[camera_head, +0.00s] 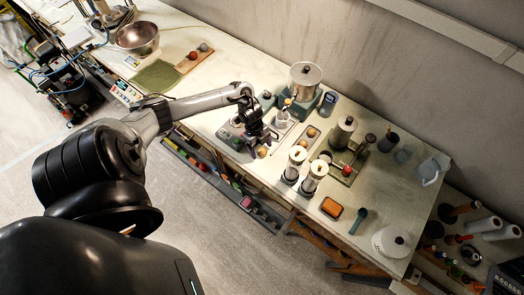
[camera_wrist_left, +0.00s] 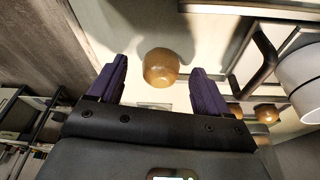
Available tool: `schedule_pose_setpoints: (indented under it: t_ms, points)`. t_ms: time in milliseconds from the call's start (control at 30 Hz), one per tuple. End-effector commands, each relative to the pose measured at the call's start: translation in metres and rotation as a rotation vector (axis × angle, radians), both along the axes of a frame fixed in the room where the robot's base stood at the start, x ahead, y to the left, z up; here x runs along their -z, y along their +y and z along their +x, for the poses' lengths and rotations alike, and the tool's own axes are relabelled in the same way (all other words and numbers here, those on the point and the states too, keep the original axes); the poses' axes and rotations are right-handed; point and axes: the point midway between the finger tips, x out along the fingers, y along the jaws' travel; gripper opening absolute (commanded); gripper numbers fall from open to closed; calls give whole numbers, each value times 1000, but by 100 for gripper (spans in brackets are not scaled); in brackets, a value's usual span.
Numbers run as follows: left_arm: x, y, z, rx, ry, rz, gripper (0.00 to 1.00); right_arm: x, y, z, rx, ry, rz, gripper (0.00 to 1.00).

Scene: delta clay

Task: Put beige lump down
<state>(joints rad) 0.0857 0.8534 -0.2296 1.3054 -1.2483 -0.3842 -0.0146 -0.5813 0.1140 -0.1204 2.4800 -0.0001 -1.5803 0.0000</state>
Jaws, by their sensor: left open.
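The beige lump (camera_head: 262,152) sits on the pale tabletop near its front edge, just below my left gripper (camera_head: 259,139). In the left wrist view the rounded, tan lump (camera_wrist_left: 161,67) lies ahead of the gap between the two dark purple fingers of my left gripper (camera_wrist_left: 158,85). The fingers are spread wide, with clear space on both sides of the lump, and neither visibly touches it. My right gripper is in neither view.
A small tray with brownish lumps (camera_head: 311,132) lies right of the gripper. Two glass-and-white jars (camera_head: 295,160) stand close on the right, and a metal pot (camera_head: 304,78) stands behind. An open drawer (camera_head: 222,178) runs below the table's front edge.

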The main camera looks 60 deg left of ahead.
Motion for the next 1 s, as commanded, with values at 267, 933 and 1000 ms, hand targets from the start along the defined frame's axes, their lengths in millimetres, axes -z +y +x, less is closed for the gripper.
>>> schedule_pose_setpoints:
  t_ms: [267, 933, 1000]
  points:
    - [14, -4, 2, 0, -1, 0, 78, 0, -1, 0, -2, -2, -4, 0]
    - [14, -3, 2, -1, -2, 0, 10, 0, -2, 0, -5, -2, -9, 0]
    - [14, -3, 2, -1, -2, 0, 10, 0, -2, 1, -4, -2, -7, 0]
